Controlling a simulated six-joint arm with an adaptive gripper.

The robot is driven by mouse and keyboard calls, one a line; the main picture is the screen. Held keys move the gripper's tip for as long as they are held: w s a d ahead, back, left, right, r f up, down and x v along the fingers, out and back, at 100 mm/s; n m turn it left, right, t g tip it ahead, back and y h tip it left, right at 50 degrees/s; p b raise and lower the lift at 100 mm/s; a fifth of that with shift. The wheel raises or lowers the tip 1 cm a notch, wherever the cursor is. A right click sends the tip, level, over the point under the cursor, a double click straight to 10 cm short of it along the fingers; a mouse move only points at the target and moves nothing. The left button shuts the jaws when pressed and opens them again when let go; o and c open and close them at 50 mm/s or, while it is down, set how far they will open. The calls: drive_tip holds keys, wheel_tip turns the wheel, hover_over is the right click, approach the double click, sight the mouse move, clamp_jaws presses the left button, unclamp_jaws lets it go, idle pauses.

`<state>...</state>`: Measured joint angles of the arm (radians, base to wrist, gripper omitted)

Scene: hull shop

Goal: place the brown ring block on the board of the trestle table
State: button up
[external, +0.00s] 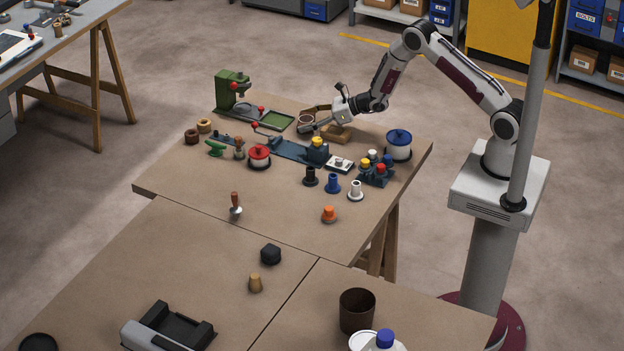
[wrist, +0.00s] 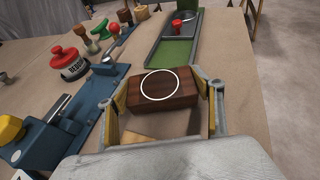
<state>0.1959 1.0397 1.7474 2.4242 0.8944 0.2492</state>
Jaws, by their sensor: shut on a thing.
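The brown ring block (wrist: 160,88), dark brown with a white ring on its face, is between the two fingers of my gripper (wrist: 160,100) in the wrist view. My gripper is shut on it. In the external view my gripper (external: 312,121) is over the far part of the trestle table's board (external: 280,210), and the block (external: 306,122) is partly hidden by the fingers. It seems to be held over the board; I cannot tell its exact height. The brown board also shows in the wrist view (wrist: 248,110).
A tan block (external: 337,134) lies below my gripper. The green press (external: 235,92) with its tray stands left of it, a blue fixture (external: 290,151) in front, and a blue-topped spool (external: 398,145) to the right. The board's front left is mostly clear.

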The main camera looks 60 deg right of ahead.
drive_tip(key=shift+f, duration=0.55)
idle(0.4)
drive_tip(key=o, duration=1.4)
drive_tip(key=shift+c, duration=0.2)
drive_tip(key=shift+s, duration=0.2)
drive_tip(key=shift+v, duration=0.85)
drive_tip(key=v, duration=0.3)
drive_tip(key=shift+w+d+r, duration=0.1)
drive_tip(key=shift+w, duration=0.05)
wheel_tip(320, 180, up, 5)
drive_tip(key=shift+f, duration=0.2)
drive_tip(key=shift+r, duration=1.15)
